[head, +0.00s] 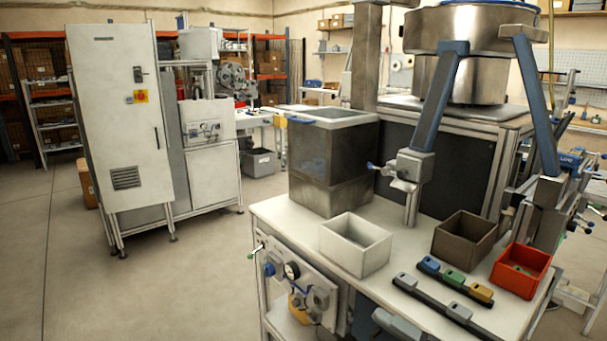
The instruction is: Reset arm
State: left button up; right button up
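Neither of my grippers shows in the head view, and I cannot see either of my arms clearly. The task names no object to handle. The nearest things are on a white-topped workbench (290,214) at the lower right. On it stand an empty-looking white bin (352,259), a brown bin (463,250) and a red bin (520,278). A dark strip with blue, green and yellow blocks (455,280) lies in front of the bins. A second dark strip with grey blocks (445,308) lies nearer to me.
A dark transparent box (330,165) stands at the bench's back left. A tall white cabinet (120,120) stands at the left. The floor (150,290) at the lower left is clear.

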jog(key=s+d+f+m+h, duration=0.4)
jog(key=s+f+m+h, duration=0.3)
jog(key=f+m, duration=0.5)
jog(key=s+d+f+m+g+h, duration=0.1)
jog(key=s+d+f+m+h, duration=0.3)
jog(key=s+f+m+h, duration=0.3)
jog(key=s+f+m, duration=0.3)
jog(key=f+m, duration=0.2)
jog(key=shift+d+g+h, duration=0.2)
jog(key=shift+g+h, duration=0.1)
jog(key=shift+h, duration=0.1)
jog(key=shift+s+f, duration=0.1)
